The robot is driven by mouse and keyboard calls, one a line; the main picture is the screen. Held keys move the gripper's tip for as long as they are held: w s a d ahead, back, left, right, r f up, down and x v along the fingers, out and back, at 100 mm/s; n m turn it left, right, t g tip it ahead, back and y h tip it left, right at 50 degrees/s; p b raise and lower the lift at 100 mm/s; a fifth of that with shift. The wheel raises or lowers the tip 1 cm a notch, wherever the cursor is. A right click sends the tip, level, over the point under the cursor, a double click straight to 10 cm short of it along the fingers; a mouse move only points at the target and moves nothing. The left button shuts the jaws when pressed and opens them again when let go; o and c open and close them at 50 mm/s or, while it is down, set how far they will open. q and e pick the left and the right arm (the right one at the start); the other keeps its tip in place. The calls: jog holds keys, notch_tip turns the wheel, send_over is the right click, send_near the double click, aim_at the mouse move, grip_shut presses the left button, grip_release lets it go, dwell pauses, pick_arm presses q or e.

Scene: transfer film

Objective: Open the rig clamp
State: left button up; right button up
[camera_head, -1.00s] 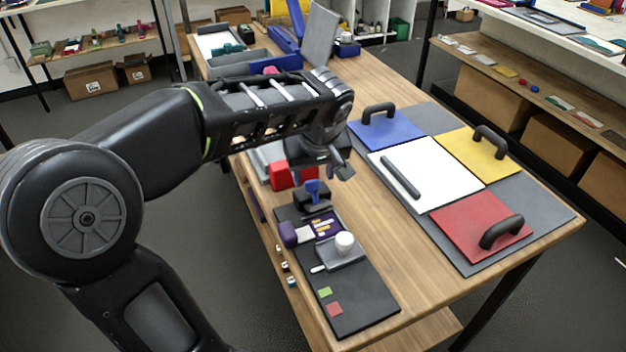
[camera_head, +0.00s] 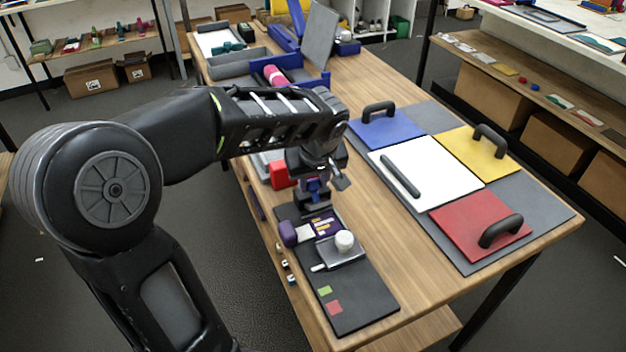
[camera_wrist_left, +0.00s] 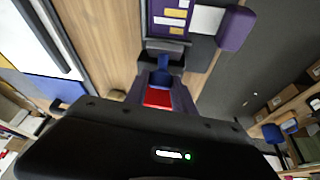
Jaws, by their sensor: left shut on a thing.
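The rig clamp is a dark block (camera_head: 312,203) at the far end of a dark grey board (camera_head: 352,290), and it has a blue lever. In the left wrist view the blue lever (camera_wrist_left: 161,77) stands up from the dark clamp body (camera_wrist_left: 166,48). The gripper hides most of the lever in the head view. My right gripper is not in view.
Beside the clamp lie a purple plate (camera_head: 323,225) with yellow and white strips, a purple knob (camera_head: 288,233) and a white knob (camera_head: 344,240). A red block (camera_head: 280,175) is left of the gripper. Handled panels, such as the red one (camera_head: 470,228), cover the table's right.

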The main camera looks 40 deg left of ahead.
pick_arm(q)
grip_shut()
jog(key=shift+w+a+r+h+p, duration=0.15)
jog(key=shift+h+p, duration=0.25)
jog(key=shift+p, duration=0.45)
jog(key=a+g+h+p, duration=0.1)
jog(key=p, duration=0.1)
jog(key=h+p, duration=0.1)
jog(key=p, duration=0.2)
jog(key=shift+w+a+g+h, duration=0.3)
jog(key=shift+w+a+g, duration=0.05)
jog(key=shift+g, duration=0.05)
jog(key=shift+w+a+f+g+h+p, duration=0.2)
jog(key=shift+a+f+g+h+p, duration=0.3)
jog(key=shift+p, duration=0.55)
jog(key=shift+h, duration=0.4)
